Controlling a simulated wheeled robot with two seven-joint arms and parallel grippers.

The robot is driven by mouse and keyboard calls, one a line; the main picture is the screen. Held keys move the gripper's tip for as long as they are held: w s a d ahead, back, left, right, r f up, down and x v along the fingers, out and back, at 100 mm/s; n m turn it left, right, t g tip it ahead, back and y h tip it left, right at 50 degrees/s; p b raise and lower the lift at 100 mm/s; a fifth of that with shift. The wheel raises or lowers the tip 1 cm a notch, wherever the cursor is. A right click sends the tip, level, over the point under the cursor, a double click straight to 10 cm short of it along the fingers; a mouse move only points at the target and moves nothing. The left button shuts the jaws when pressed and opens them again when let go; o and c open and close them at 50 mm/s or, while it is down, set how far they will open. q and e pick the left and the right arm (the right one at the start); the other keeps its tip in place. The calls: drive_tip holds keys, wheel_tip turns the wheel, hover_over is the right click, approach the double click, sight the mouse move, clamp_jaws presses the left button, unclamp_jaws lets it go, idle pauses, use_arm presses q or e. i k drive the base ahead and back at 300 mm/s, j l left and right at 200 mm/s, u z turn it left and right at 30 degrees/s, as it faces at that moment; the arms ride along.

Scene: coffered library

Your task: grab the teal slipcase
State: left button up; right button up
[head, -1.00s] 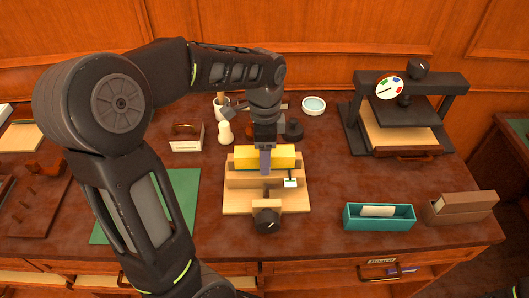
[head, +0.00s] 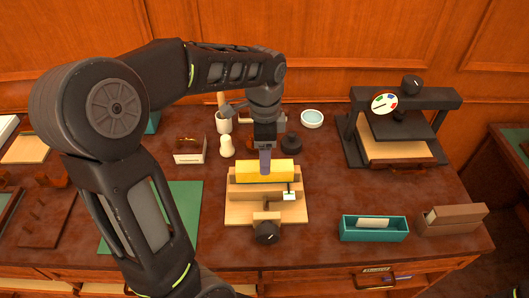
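The teal slipcase (head: 346,234) is an open-topped box near the front edge of the desk, right of centre. A pale cream piece (head: 373,223) shows inside it. My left gripper (head: 265,162) points down over the yellow block (head: 283,172) in the wooden press, well to the left of and behind the slipcase. Its fingers are seen edge-on, so whether they are open, or touch the block, cannot be told. My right gripper is out of view.
A brown box (head: 450,221) stands close to the right of the slipcase. The wooden press (head: 238,212) with a dark front knob (head: 267,232) stands to its left. A large dark press (head: 447,100) stands behind. The desk between is clear.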

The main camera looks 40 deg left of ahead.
sight(397, 229)
drive_tip(key=k, duration=1)
